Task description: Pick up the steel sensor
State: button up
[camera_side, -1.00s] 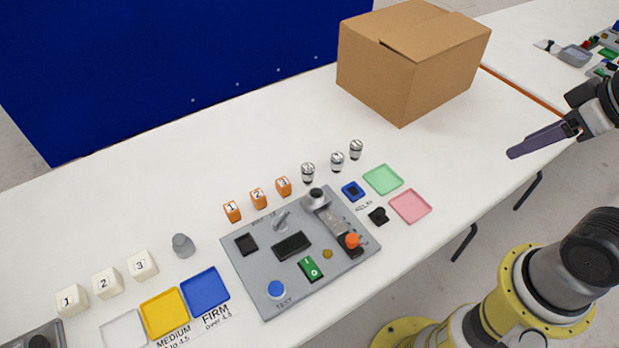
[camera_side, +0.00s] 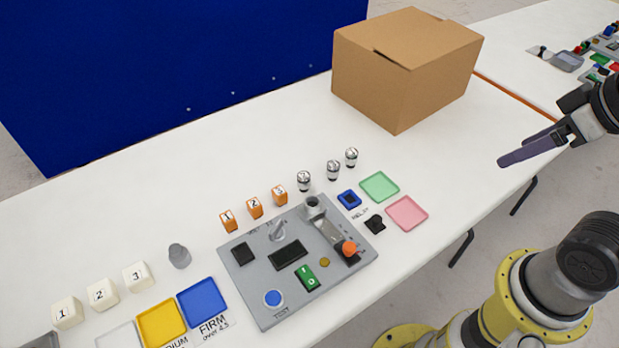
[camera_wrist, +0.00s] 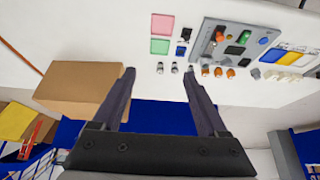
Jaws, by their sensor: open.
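Three small shiny steel cylinders stand upright in a row behind the grey test panel: left (camera_side: 304,181), middle (camera_side: 333,170) and right (camera_side: 351,157). They also show near my fingertips in the wrist view. A separate matte grey rounded piece (camera_side: 179,256) stands left of the panel; it also shows in the wrist view (camera_wrist: 255,73). I cannot tell from markings which one is the steel sensor. My gripper (camera_side: 500,163) is open and empty, raised at the right of the side view, well apart from these pieces. Its two dark fingers also show in the wrist view (camera_wrist: 159,71).
The grey panel (camera_side: 262,268) carries knobs and buttons. Orange blocks (camera_side: 254,208) and white blocks (camera_side: 102,294) stand nearby. Green (camera_side: 379,187) and pink (camera_side: 407,212) trays lie right. A cardboard box (camera_side: 400,80) stands behind. Table between box and cylinders is clear.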

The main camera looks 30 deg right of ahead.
jog(key=w+a+r+n, duration=0.1)
jog(key=w+r+n, duration=0.6)
jog(key=w+r, duration=0.3)
jog(key=n+g, duration=0.6)
jog(key=n, duration=0.2)
send_over(304, 175)
notch_tip(304, 175, down, 34)
jog(key=shift+a+r, duration=0.15)
jog(key=shift+r, duration=0.05)
jog(key=shift+f, duration=2.95)
